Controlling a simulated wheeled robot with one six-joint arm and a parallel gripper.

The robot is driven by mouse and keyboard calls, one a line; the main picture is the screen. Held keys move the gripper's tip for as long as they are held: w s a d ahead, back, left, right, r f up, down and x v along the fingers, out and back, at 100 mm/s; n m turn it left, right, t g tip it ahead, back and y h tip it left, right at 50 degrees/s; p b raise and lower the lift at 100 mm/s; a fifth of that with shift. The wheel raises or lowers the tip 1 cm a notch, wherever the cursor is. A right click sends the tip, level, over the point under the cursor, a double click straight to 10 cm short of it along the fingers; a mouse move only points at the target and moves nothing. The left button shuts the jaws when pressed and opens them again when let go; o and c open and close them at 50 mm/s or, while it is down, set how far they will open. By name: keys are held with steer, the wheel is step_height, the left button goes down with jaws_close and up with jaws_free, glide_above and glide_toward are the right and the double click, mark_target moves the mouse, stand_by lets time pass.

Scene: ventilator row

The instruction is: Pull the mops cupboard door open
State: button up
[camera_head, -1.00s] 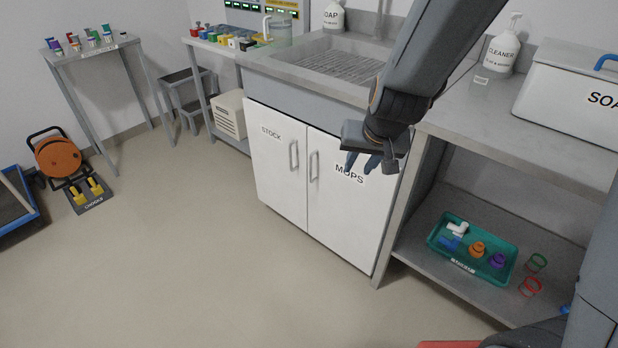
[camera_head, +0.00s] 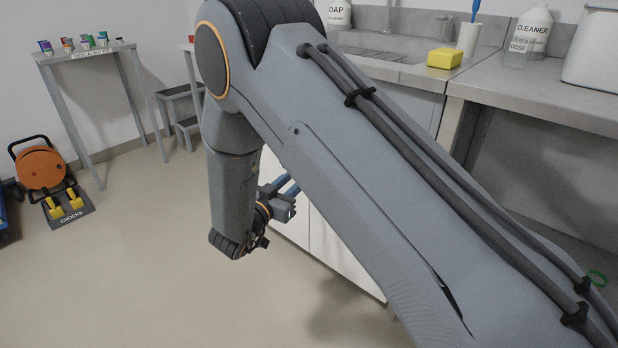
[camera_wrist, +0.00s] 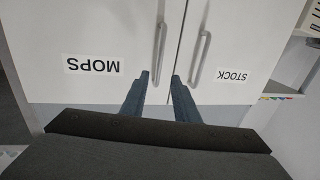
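The white mops door (camera_wrist: 85,40) fills the left of the wrist view, with its upside-down MOPS label (camera_wrist: 91,65). Its upright bar handle (camera_wrist: 158,48) is close to the seam with the stock door (camera_wrist: 245,40). My gripper (camera_wrist: 160,77) is open and empty. Its two blue fingers point at the doors, and the mops handle shows beyond the gap between them, apart from them. The stock door handle (camera_wrist: 199,58) is just right of the fingers. In the head view my arm hides most of the cupboard; the lower mops door (camera_head: 338,258) shows shut, and my gripper (camera_head: 288,195) is in front.
A sink and a steel counter (camera_head: 540,95) are above, with a yellow sponge (camera_head: 445,58) and a cleaner bottle (camera_head: 527,35). A steel table (camera_head: 90,57) and an orange reel (camera_head: 41,168) stand at the left. The floor (camera_head: 150,270) before the cupboard is clear.

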steer(key=b+x, duration=0.1)
steer(key=x, duration=0.6)
steer(key=shift+w+b, duration=0.15)
steer(key=shift+b, duration=0.25)
steer(key=shift+d, duration=0.15)
steer(key=shift+c, duration=0.3)
jaws_close()
